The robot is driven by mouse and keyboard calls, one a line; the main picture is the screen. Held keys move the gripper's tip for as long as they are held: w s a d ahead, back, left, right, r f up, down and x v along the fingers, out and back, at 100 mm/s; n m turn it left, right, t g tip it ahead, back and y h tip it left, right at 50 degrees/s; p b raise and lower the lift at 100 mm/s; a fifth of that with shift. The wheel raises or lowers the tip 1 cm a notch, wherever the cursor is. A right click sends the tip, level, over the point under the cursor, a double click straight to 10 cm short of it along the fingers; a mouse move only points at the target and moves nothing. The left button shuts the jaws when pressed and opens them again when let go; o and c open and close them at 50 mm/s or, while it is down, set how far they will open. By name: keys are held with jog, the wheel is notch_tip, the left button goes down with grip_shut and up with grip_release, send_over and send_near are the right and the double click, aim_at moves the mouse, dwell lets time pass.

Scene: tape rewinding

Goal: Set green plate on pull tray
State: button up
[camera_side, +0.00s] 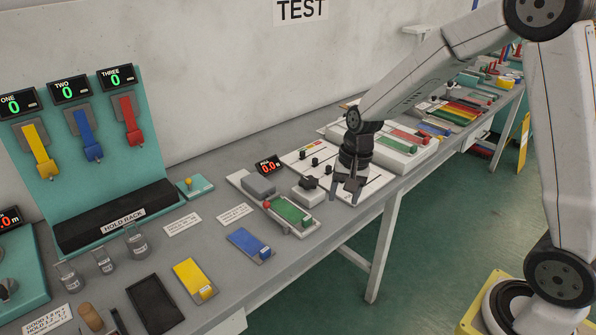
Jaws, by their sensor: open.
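The green plate (289,210) lies flat, with a small green block at its near end. It appears to rest on a light, low tray (312,228) with a red knob at its far left corner, in front of the small red-digit readout (267,165). I take this to be the pull tray, but its label is too small to read. My gripper (345,200) points down, open and empty, to the right of the green plate and apart from it, over the white panel's near edge.
A blue plate (246,241) and a yellow plate (190,276) lie left of the green one. A black tray (154,304) is empty. Small metal weights stand by the hold rack (120,218). A black-knobbed block (308,192) stands between my gripper and the green plate.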

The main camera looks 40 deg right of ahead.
jog(key=s+a+n+t+h, duration=0.1)
jog(key=s+a+n, duration=0.1)
jog(key=s+n, duration=0.7)
jog(key=s, duration=0.2)
jog(key=shift+s+a+t+h, duration=0.25)
jog(key=shift+s+t+h, duration=0.05)
jog(key=shift+t, duration=0.1)
jog(key=shift+f, duration=0.1)
